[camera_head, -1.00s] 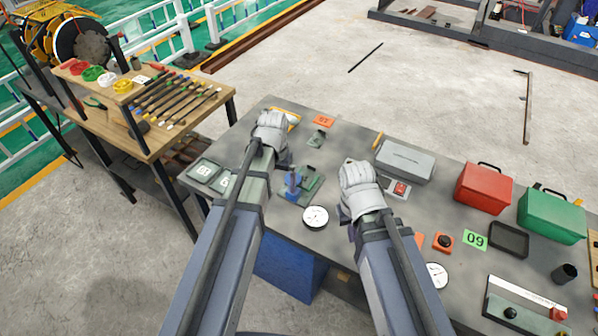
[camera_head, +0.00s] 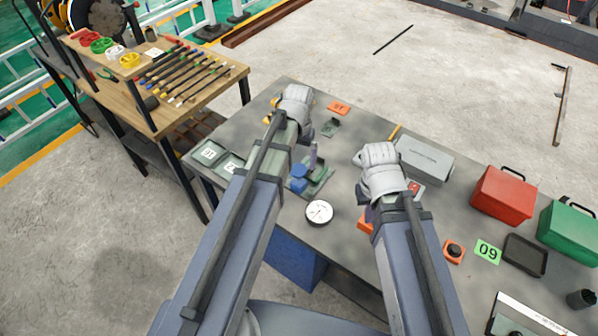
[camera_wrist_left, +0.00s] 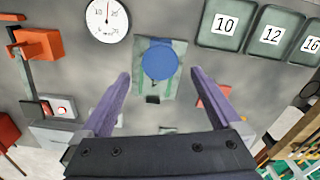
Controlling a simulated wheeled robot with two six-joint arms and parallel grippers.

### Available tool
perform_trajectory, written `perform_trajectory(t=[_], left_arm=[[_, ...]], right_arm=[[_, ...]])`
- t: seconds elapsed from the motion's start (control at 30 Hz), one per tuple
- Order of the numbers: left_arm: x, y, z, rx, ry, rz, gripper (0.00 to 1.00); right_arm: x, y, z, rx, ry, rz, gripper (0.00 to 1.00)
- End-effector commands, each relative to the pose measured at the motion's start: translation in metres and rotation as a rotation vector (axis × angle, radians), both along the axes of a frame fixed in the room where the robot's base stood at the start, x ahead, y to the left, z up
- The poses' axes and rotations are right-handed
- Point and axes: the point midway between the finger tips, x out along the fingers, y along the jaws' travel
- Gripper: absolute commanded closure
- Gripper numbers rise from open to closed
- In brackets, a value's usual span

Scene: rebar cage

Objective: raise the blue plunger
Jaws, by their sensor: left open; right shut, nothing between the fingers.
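The blue plunger (camera_head: 299,172) stands on a small green base (camera_head: 318,184) on the grey table. In the left wrist view the plunger (camera_wrist_left: 159,60) shows from above as a round blue top on its pale green base (camera_wrist_left: 176,87). My left gripper (camera_head: 297,108) is above the table, at the far side of the plunger in the head view. Its two purple fingers (camera_wrist_left: 160,74) are apart, with the plunger in line between and just beyond their tips; I see no contact. My right gripper (camera_head: 378,165) is shut and empty, to the right of the plunger. My left forearm passes close beside the base.
A dial gauge (camera_head: 319,212) lies just in front of the base. Numbered trays (camera_head: 209,153) lie left. A grey case (camera_head: 424,160), red box (camera_head: 503,195) and green box (camera_head: 570,225) stand to the right. A wooden tool bench (camera_head: 165,120) is at the left.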

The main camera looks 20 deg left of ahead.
Motion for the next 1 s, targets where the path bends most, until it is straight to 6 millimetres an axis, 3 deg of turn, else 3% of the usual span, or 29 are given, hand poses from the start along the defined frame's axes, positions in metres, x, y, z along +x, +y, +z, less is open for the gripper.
perform_trajectory(t=[0.3, 0.5, 0.87, 1.0], left_arm=[[0.0, 0.0, -0.045, 0.0, 0.0, 0.0, 0.02], [0.0, 0.0, -0.065, 0.0, 0.0, 0.0, 0.02], [0.0, 0.0, -0.066, 0.0, 0.0, 0.0, 0.02], [0.0, 0.0, -0.066, 0.0, 0.0, 0.0, 0.16]], right_arm=[[0.0, 0.0, -0.045, -0.001, 0.0, 0.003, 1.0], [0.0, 0.0, -0.065, -0.001, 0.0, 0.002, 1.0], [0.0, 0.0, -0.066, -0.001, 0.0, 0.002, 1.0], [0.0, 0.0, -0.066, -0.001, 0.0, 0.002, 1.0]])
